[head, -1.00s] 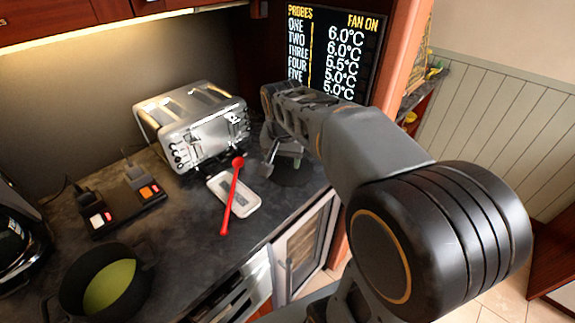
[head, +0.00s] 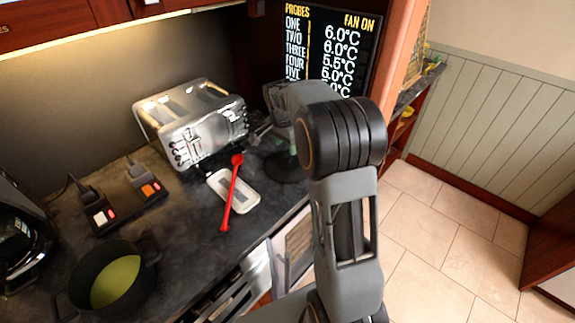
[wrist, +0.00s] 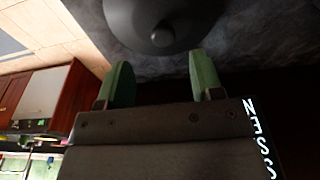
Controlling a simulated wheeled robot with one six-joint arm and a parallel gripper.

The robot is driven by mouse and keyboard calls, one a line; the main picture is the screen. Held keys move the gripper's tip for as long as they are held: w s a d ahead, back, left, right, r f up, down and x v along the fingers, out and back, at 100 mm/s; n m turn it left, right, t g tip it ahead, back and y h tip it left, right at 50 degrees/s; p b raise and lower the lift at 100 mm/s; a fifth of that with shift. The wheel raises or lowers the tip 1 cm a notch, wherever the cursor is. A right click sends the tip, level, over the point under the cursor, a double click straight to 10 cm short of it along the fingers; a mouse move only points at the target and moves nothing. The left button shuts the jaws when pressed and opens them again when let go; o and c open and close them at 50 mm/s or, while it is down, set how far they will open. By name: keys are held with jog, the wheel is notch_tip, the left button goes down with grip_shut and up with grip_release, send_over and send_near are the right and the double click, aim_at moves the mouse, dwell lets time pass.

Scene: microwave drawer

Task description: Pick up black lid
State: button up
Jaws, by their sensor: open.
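The black lid (head: 286,167) lies on the dark counter to the right of the toaster. In the wrist view the lid (wrist: 185,12) is a dark disc with a round knob (wrist: 162,37) facing my gripper. My gripper (wrist: 160,60) is open, its two green fingers spread to either side of the knob's line. The knob appears just beyond the fingertips, with a gap and no contact visible. In the head view my arm covers much of the gripper, and part of the lid is hidden.
A silver toaster (head: 192,122) stands left of the lid. A red spoon (head: 232,195) rests across a white tray (head: 243,188). A dark pot (head: 135,292) sits front left. A temperature display (head: 340,50) stands behind my arm. The counter edge is close on the right.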

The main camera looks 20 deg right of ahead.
aim_at(288, 156)
jog(key=shift+w+d+f+p, duration=0.1)
jog(key=shift+f+p, duration=0.1)
jog(key=shift+f, duration=0.75)
jog(key=shift+w+d+f+p, duration=0.1)
jog(key=shift+d+f+p, duration=0.1)
jog(key=shift+f, duration=0.7)
jog(key=shift+w+d+f+p, duration=0.1)
jog(key=shift+f+p, duration=0.1)
jog(key=shift+f, duration=0.75)
jog(key=shift+c, duration=0.4)
grip_shut()
